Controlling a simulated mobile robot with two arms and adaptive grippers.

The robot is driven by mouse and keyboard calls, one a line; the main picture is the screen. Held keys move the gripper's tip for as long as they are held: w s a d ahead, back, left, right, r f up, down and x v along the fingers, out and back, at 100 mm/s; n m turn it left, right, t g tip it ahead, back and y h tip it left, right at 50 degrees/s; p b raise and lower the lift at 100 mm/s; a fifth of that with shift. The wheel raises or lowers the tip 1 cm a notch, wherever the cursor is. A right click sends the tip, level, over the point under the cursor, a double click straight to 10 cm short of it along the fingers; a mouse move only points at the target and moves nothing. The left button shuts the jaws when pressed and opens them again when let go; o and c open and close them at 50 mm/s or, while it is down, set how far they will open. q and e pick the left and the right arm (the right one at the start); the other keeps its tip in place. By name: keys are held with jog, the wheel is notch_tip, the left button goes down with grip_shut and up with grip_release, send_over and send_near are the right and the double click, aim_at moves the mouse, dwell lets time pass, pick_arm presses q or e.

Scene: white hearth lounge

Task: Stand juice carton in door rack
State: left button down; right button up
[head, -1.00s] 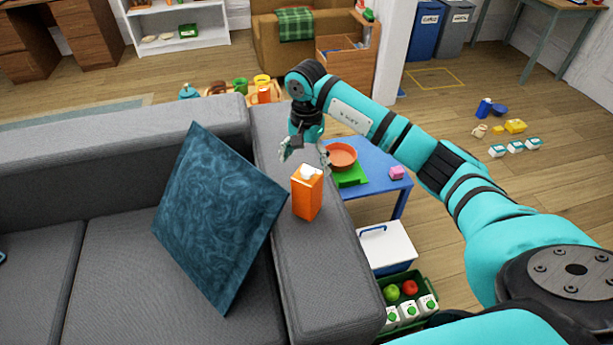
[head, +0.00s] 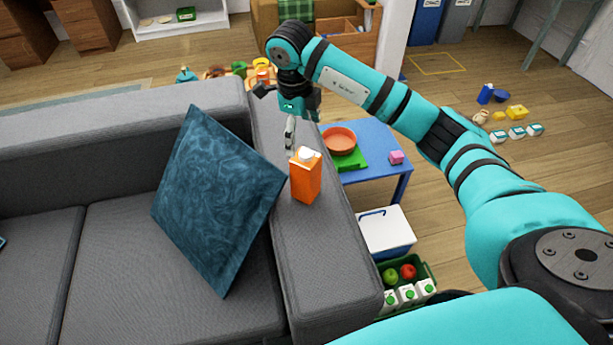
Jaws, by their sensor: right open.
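The orange juice carton (head: 306,180) with a white cap stands upright on the grey sofa's right armrest. My right gripper (head: 290,139) points down just behind the carton's top, from my viewpoint. It is open and seen nearly edge-on, so one finger mostly hides the other. Nothing shows between its fingers, and I cannot tell whether it touches the carton. My left gripper is out of view. I see no door rack in this view.
A dark blue cushion (head: 217,200) leans on the sofa (head: 125,250) left of the carton. Right of the armrest are a blue table (head: 376,179) with an orange bowl (head: 339,141), a white cooler (head: 385,232), and a green crate (head: 427,272) with fruit and cartons.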

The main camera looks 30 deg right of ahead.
aim_at(306, 157)
jog(key=f+m, duration=0.2)
jog(key=m, duration=0.4)
jog(key=f+m+h, duration=0.1)
jog(key=f+m, duration=0.2)
jog(key=m, duration=0.4)
jog(key=d+f+m+t, duration=0.1)
jog(key=f+m, duration=0.2)
jog(key=m, duration=0.3)
jog(key=shift+s+m, duration=0.1)
jog(key=shift+m, duration=0.2)
jog(key=shift+w+a+p+x, duration=0.1)
jog(key=shift+a+p+x, duration=0.1)
jog(key=shift+x, duration=0.8)
jog(key=shift+w+a+p+x, duration=0.1)
jog(key=shift+p+x, duration=0.15)
jog(key=shift+x, duration=0.8)
jog(key=shift+w+a+p+x, duration=0.1)
jog(key=shift+p+x, duration=0.1)
jog(key=shift+x, duration=0.8)
jog(key=shift+s+h, duration=0.1)
jog(key=shift+h, duration=0.2)
jog(key=c, duration=1.6)
jog(key=shift+c, duration=0.5)
jog(key=shift+r, duration=0.15)
